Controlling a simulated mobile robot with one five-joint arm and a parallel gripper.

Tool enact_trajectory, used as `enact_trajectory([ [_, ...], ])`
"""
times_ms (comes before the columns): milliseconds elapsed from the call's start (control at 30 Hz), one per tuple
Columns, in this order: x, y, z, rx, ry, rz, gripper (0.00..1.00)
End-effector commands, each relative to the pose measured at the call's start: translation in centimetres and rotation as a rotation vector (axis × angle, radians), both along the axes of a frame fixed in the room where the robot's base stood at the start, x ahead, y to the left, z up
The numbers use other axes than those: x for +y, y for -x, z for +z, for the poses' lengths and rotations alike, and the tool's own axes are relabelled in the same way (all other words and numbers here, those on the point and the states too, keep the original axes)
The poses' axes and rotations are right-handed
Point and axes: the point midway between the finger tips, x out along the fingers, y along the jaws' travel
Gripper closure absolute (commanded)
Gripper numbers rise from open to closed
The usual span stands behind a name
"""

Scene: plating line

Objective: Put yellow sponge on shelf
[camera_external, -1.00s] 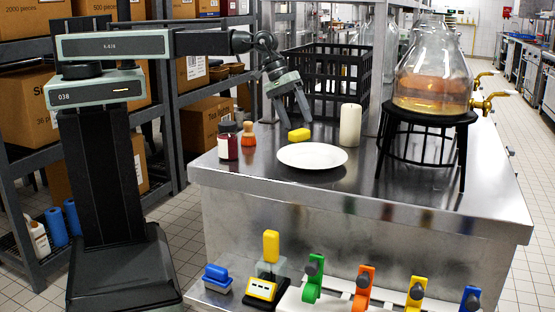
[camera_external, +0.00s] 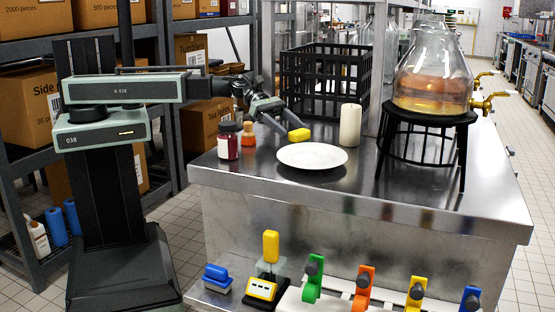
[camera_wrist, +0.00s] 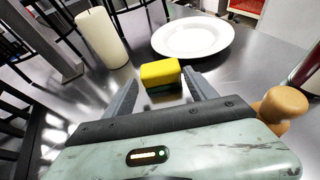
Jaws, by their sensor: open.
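My gripper (camera_external: 284,130) is open and low over the counter, reaching in from the left. In the wrist view my two fingers (camera_wrist: 160,88) point at the sponge, one on each side of its near end. I cannot tell whether they touch it. Dark shelving (camera_external: 172,85) holding boxes stands left of the counter.
The white plate (camera_external: 312,156) is close to the sponge. A white candle (camera_external: 350,125) stands behind it. A black crate (camera_external: 325,83) and a glass dispenser (camera_external: 432,70) on a stand stand farther back and right.

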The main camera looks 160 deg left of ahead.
Motion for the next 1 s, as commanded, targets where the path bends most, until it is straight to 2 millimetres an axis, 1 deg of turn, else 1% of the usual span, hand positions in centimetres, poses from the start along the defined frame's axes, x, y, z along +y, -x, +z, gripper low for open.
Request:
enact_trajectory([
  [67, 0.1, -0.2, -0.2, 0.0, -0.001, 0.0, 0.35],
  [133, 0.4, -0.9, -0.6, 0.001, -0.001, -0.002, 0.35],
  [267, 1.2, -2.9, -1.8, 0.0, -0.001, -0.003, 0.35],
  [367, 1.7, -4.2, -2.3, 0.0, -0.001, -0.003, 0.35],
  [567, 1.7, -4.4, -2.1, 0.002, -0.001, -0.001, 0.35],
  [600, 1.7, -4.3, -2.1, 0.002, -0.001, -0.001, 0.37],
  [667, 1.7, -4.3, -2.1, 0.002, -0.001, -0.001, 0.54],
  [700, 1.7, -4.3, -2.1, 0.002, -0.001, -0.001, 0.65],
  [733, 1.7, -4.3, -2.1, 0.002, -0.001, -0.001, 0.73],
  [800, 1.7, -4.3, -2.1, 0.002, -0.001, -0.001, 0.85],
  [1000, 1.7, -4.3, -2.0, 0.002, -0.001, -0.001, 0.85],
])
